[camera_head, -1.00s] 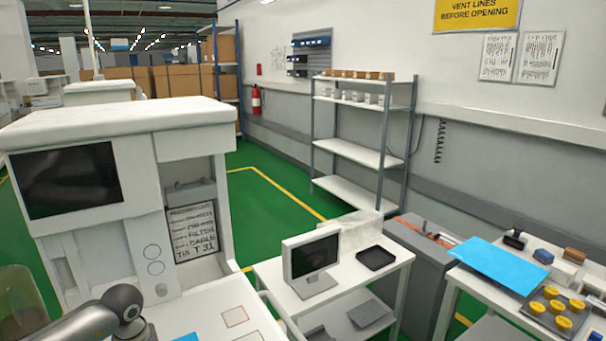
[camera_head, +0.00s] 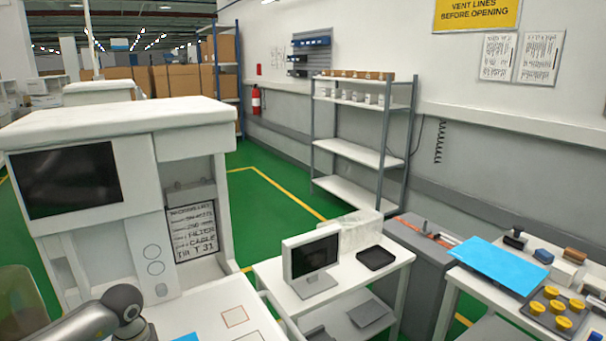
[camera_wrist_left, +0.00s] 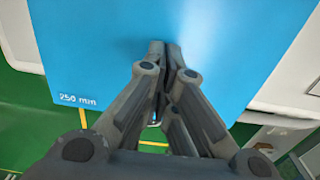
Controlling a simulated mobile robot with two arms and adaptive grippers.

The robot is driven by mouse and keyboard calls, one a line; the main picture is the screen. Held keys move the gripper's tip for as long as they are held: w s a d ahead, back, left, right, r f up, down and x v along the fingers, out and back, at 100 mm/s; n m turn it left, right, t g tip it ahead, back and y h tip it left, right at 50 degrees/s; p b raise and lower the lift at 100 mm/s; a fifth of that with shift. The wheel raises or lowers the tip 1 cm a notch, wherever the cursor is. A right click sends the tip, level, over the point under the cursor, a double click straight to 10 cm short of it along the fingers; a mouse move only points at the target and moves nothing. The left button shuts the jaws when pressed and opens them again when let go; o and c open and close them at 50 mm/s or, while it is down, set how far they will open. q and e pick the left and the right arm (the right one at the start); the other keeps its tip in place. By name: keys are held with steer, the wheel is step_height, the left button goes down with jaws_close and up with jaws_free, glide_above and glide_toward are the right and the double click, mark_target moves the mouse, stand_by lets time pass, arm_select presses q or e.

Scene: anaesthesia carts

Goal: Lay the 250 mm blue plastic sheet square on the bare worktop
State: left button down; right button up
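The blue sheet (camera_wrist_left: 105,50) marked "250 mm" fills much of the left wrist view. My left gripper (camera_wrist_left: 165,50) has its fingers close together, overlapping the sheet's near part, and appears shut on it. In the head view my left arm comes in at the lower left; its fingertips are out of frame. Small patches of blue (camera_head: 186,337) show at the bottom edge, probably the same sheet. The white cart worktop (camera_head: 205,318) lies beside them, with a small red-outlined square (camera_head: 235,317) on it. My right gripper is not in view.
A cart tower with a dark screen (camera_head: 65,180) rises behind the worktop. A side table holds a monitor (camera_head: 311,257) and black tray (camera_head: 376,257). At right, another blue sheet (camera_head: 497,264) lies near yellow-capped items (camera_head: 551,292). Green floor lies beyond.

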arm_select(q)
steer(key=shift+f+b, duration=0.4)
steer(key=shift+f, duration=0.15)
stand_by(0.4)
steer(key=shift+w+a, duration=0.15)
steer(key=shift+w, duration=0.1)
steer(key=shift+w+a+f+b, duration=0.1)
steer(key=shift+w+a+b, duration=0.65)
steer(key=shift+w, duration=0.3)
steer(key=shift+w+a+r+b, duration=0.1)
steer(key=shift+w+a+b, duration=0.45)
steer(key=shift+w+b, duration=0.4)
steer(key=shift+w+a+f+b, duration=0.1)
steer(key=shift+w+a+b, duration=0.55)
steer(key=shift+w, duration=0.5)
steer(key=shift+r+p, duration=2.85)
steer(key=shift+r, duration=0.8)
